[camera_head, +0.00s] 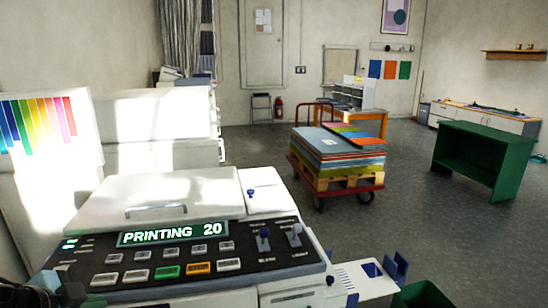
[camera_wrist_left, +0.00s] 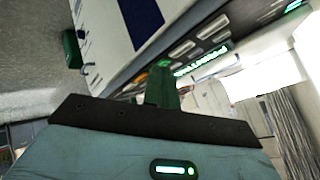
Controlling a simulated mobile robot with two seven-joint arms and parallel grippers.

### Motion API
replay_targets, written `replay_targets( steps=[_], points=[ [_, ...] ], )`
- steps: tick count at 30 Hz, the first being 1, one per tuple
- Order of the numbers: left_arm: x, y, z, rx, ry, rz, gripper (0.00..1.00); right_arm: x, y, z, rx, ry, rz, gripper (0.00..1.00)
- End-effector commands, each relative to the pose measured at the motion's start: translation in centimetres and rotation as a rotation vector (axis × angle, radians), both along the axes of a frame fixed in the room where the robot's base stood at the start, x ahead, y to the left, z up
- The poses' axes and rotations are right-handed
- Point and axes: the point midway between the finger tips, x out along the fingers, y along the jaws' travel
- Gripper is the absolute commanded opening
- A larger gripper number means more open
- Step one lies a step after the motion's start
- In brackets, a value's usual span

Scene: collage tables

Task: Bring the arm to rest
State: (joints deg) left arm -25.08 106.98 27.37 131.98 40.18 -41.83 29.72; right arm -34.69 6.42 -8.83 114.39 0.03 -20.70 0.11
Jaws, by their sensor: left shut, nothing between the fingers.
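My left gripper (camera_head: 68,282) is at the bottom left corner of the head view, mostly cut off, close to the left end of the printer's control panel. In the left wrist view its green fingers (camera_wrist_left: 163,88) are together and empty, pointing towards the panel. The printer (camera_head: 165,200) is white, with a dark control panel (camera_head: 190,257). Its display (camera_head: 172,233) reads "PRINTING 20". The panel has a green button, an orange button, several white buttons and two knobs. I cannot tell whether the fingers touch the panel. My right gripper is not in view.
A side tray (camera_head: 365,280) with blue guides sticks out at the printer's right, beside a green bin (camera_head: 422,295). A red cart (camera_head: 335,185) carries stacked coloured sheets. A green table (camera_head: 485,150) stands at the right. Grey floor (camera_head: 420,225) lies open between them.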

Motion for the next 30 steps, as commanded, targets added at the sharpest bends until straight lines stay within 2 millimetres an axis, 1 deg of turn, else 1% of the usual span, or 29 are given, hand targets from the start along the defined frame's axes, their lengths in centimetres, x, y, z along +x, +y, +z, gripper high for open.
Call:
replay_targets(
  steps=[1, 5, 8, 12, 14, 15, 17, 18, 20, 21, 23, 24, 26, 27, 29, 30],
  points=[
    [-0.2, 1.1, -0.6, -0.016, -0.001, 0.023, 0.00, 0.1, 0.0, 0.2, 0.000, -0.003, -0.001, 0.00],
    [-1.1, 3.6, -2.5, -0.050, -0.001, 0.071, 0.00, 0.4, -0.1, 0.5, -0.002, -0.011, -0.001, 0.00],
    [-2.3, 5.7, -4.6, -0.081, 0.001, 0.116, 0.00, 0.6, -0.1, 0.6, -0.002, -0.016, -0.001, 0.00],
    [-4.8, 8.4, -8.4, -0.128, 0.007, 0.185, 0.00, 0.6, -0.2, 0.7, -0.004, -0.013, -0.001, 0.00],
    [-6.1, 9.3, -10.1, -0.148, 0.013, 0.215, 0.00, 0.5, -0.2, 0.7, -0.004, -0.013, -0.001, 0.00],
    [-7.0, 9.7, -11.3, -0.160, 0.017, 0.232, 0.00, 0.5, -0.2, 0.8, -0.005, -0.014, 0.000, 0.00],
    [-8.4, 10.1, -13.2, -0.180, 0.023, 0.258, 0.00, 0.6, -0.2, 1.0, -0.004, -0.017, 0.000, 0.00],
    [-9.4, 10.3, -14.4, -0.192, 0.028, 0.276, 0.00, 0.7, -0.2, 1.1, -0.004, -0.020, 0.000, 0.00],
    [-10.9, 10.3, -16.3, -0.212, 0.036, 0.299, 0.00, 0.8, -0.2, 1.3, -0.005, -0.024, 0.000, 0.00],
    [-12.0, 10.2, -17.5, -0.226, 0.042, 0.316, 0.00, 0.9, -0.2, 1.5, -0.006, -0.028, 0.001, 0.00],
    [-13.5, 9.8, -19.3, -0.245, 0.051, 0.337, 0.00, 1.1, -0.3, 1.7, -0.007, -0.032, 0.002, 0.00],
    [-14.6, 9.4, -20.5, -0.259, 0.057, 0.352, 0.00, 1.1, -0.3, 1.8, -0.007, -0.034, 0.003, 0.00],
    [-16.2, 8.6, -22.3, -0.280, 0.067, 0.371, 0.00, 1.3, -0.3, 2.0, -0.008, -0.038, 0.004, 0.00],
    [-17.3, 7.9, -23.4, -0.295, 0.073, 0.384, 0.00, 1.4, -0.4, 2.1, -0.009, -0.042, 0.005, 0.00],
    [-18.8, 6.7, -24.9, -0.317, 0.083, 0.402, 0.00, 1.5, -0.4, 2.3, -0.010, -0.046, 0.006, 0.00],
    [-19.8, 5.7, -26.0, -0.332, 0.089, 0.411, 0.00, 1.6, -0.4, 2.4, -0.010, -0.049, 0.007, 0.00]
  ],
)
